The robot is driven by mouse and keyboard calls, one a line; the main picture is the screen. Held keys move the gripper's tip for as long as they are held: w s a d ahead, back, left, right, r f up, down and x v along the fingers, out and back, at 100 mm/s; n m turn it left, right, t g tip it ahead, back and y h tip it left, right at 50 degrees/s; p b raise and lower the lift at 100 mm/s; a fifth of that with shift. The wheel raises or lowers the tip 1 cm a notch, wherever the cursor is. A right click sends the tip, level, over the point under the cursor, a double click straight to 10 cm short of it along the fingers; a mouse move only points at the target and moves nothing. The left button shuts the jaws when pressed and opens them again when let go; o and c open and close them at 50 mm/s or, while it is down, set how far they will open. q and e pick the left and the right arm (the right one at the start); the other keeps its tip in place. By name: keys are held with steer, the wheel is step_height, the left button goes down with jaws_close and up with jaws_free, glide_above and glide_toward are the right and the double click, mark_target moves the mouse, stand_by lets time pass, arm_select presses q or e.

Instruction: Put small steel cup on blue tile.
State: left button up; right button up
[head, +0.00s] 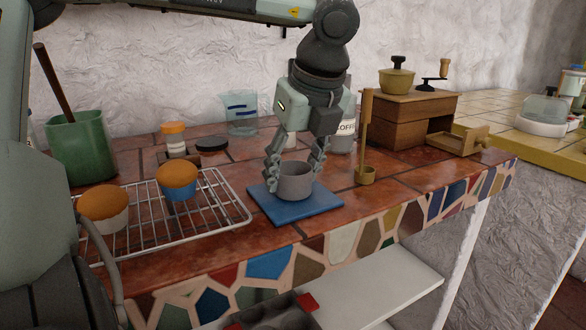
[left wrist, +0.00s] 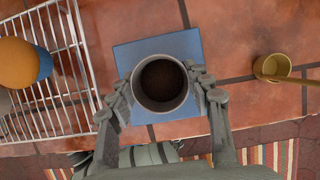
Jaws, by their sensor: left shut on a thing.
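The small steel cup (head: 295,182) is grey, upright and over the blue tile (head: 268,209) on the counter. It looks to be at the tile's surface, but I cannot tell whether it touches. My left gripper (head: 294,172) comes down from above with its fingers on both sides of the cup, shut on it. In the left wrist view, the cup (left wrist: 161,84) appears between the two fingers of my left gripper (left wrist: 163,95), near the middle of the blue tile (left wrist: 126,56). My right gripper is not in view.
A wire rack (head: 222,212) with two muffins (head: 104,205) stands left of the tile. A brass ladle (head: 367,174) stands close on the right, and a wooden coffee grinder (head: 405,118) is behind it. The counter's front edge is near the tile.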

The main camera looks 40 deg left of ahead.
arm_select(q)
steer(key=shift+f, duration=0.1)
steer(key=o, duration=1.1)
steer(key=shift+o, duration=0.2)
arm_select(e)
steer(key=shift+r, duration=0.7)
arm_select(q)
steer(key=shift+r, duration=0.5)
steer(key=v, duration=1.1)
steer(key=shift+d, duration=0.25)
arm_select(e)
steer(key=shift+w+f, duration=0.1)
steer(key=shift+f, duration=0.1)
arm_select(q)
steer(key=shift+s+r, duration=0.1)
